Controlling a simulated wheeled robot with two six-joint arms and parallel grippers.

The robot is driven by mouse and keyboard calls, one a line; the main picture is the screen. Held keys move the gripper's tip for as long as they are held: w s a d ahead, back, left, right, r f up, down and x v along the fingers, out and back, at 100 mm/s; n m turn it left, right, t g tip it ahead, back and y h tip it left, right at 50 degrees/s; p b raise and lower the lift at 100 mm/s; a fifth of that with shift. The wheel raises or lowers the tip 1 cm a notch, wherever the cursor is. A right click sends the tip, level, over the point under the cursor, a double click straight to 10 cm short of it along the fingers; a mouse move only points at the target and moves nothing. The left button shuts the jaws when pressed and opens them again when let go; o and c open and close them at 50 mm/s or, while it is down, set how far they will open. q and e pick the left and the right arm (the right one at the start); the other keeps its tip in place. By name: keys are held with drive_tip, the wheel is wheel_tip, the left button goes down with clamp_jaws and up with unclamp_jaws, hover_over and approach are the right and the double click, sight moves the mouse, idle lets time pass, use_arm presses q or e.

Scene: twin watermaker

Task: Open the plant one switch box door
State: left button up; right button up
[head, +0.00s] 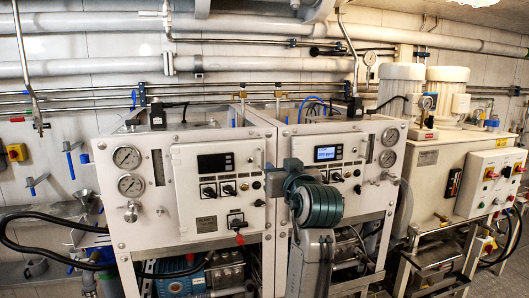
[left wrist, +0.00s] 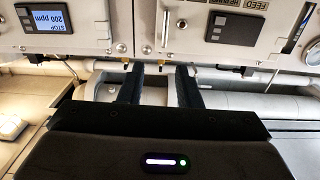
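Two pale switch box doors show in the head view, one on the left cabinet (head: 185,212) and one on the right cabinet (head: 305,146). My right gripper is out of view.
Pressure gauges (head: 131,186) and a valve knob (head: 131,211) stick out left of the left door. A lit blue display (head: 327,153) is on the right box. A control box with red knobs (head: 490,182) stands far right. A black hose (head: 40,232) loops at left.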

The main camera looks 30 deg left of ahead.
sight(263, 151)
use_arm(q)
drive_tip(key=shift+n, duration=0.3)
drive_tip(key=p+x, duration=0.1)
drive_tip(key=x, duration=0.2)
drive_tip(key=p+x, duration=0.2)
drive_tip(key=x, duration=0.2)
drive_tip(key=r+p+x, duration=0.1)
drive_tip(key=x, duration=0.2)
drive_tip(key=shift+s+a+p, duration=0.15)
drive_tip(key=shift+a+p, duration=0.2)
drive_tip(key=c, duration=0.6)
clamp_jaws()
